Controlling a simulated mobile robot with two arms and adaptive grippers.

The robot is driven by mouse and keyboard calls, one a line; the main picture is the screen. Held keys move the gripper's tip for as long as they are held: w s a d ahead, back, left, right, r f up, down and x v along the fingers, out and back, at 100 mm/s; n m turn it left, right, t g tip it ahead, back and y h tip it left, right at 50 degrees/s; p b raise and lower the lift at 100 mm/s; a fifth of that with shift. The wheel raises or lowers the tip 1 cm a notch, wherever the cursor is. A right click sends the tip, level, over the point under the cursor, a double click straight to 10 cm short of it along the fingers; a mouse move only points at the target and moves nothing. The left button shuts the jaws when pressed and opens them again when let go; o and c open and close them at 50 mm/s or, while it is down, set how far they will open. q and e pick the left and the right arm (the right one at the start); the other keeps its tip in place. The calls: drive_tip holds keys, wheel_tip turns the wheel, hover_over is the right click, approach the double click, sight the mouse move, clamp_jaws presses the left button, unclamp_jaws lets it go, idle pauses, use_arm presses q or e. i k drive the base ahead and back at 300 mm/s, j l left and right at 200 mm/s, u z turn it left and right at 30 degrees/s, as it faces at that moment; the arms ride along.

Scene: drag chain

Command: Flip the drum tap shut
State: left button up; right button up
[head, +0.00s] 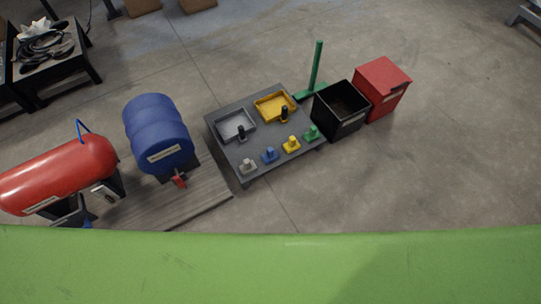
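A blue drum (157,131) lies on a dark stand on the wooden platform, left of the middle of the head view. It has a pale label on its side. A small red tap (179,180) sticks out at its near lower end. The tap is too small to tell how its lever is turned. Neither of my grippers shows in the head view.
A red tank (63,172) lies left of the drum. Right of it stands a grey table (224,145) with a grey tray, a yellow tray and several small coloured pieces. Beyond are a green post (316,66), a black bin (341,125) and a red bin (383,105). Floor at right is clear.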

sight(181, 184)
drive_tip(key=u, duration=1.2)
